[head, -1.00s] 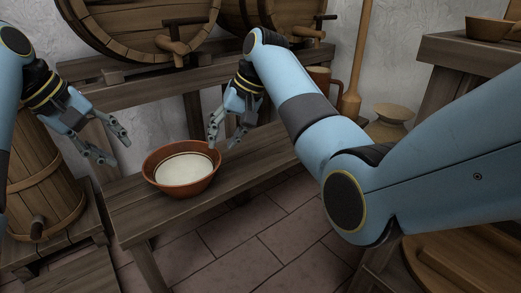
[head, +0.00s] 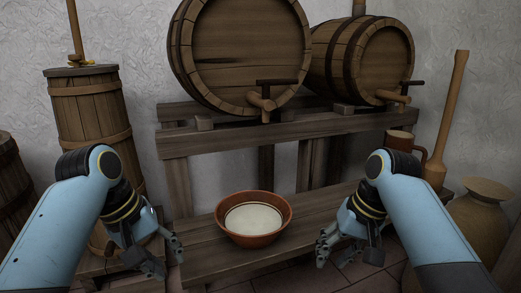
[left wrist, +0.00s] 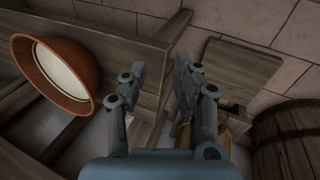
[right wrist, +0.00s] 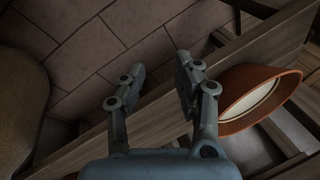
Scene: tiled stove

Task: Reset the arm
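My left gripper (head: 160,258) hangs to the left of the bowl in the head view. Its fingers are apart with nothing between them, as the left wrist view (left wrist: 157,75) shows. My right gripper (head: 348,252) hangs to the right of the bowl, also open and empty, as the right wrist view (right wrist: 162,78) shows. The brown clay bowl (head: 253,238) with pale cream-coloured contents stands upright on the low wooden bench (head: 215,262). It is at the left in the left wrist view (left wrist: 83,72) and at the right in the right wrist view (right wrist: 235,122). Neither gripper touches it.
Two barrels (head: 245,50) lie on a wooden rack (head: 230,140) behind the bench. A wooden churn (head: 90,110) stands at the left. A mug (head: 398,152), a wooden pole (head: 448,115) and a large jar (head: 480,215) stand at the right.

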